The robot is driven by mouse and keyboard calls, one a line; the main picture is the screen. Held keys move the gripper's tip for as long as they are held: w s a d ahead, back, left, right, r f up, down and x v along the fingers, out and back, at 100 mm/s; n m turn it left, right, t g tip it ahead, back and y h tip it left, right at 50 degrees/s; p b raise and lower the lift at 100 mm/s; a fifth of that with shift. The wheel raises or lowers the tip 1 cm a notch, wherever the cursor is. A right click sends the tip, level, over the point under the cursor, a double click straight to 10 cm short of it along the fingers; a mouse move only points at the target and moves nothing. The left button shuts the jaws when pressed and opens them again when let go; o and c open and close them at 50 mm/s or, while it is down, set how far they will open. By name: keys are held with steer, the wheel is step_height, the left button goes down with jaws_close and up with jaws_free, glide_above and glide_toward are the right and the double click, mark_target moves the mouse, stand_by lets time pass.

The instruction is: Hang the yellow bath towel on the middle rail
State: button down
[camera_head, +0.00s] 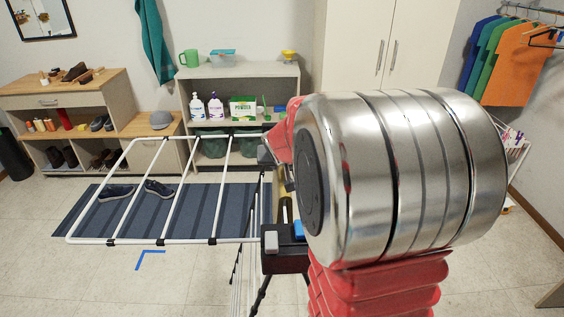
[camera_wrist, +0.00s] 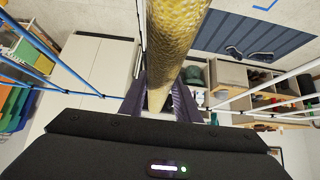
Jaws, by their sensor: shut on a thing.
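The yellow bath towel (camera_wrist: 178,40) fills the top middle of the wrist view as a textured yellow roll or fold. Its narrow lower end lies between the dark fingers of my gripper (camera_wrist: 165,100), which is shut on it. A drying rack (camera_head: 160,242) with white rails and black clips stands in front of me, one wing spread to the left. White rails (camera_wrist: 275,82) also show at the right of the wrist view. In the head view my arm hides most of the gripper, the towel and the rack's right side, so I cannot tell the middle rail.
A striped blue mat (camera_head: 185,212) with dark shoes (camera_head: 117,192) lies under the rack's wing. A shelf (camera_head: 235,72) with bottles and boxes, a wooden shoe bench (camera_head: 65,95) and a white wardrobe (camera_head: 360,50) stand behind. Colored shirts (camera_head: 520,60) hang at the right.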

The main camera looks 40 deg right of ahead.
steer(key=shift+f, duration=1.2)
steer(key=c, duration=1.3)
jaws_free()
steer(key=shift+o, duration=0.2)
steer(key=shift+s+f, duration=0.1)
steer(key=shift+s+a+r, duration=0.25)
steer(key=shift+s+r, duration=0.05)
steer(key=shift+r, duration=0.25)
steer(key=v, duration=1.2)
steer(key=shift+s+a+r, duration=0.1)
steer(key=shift+r, duration=0.1)
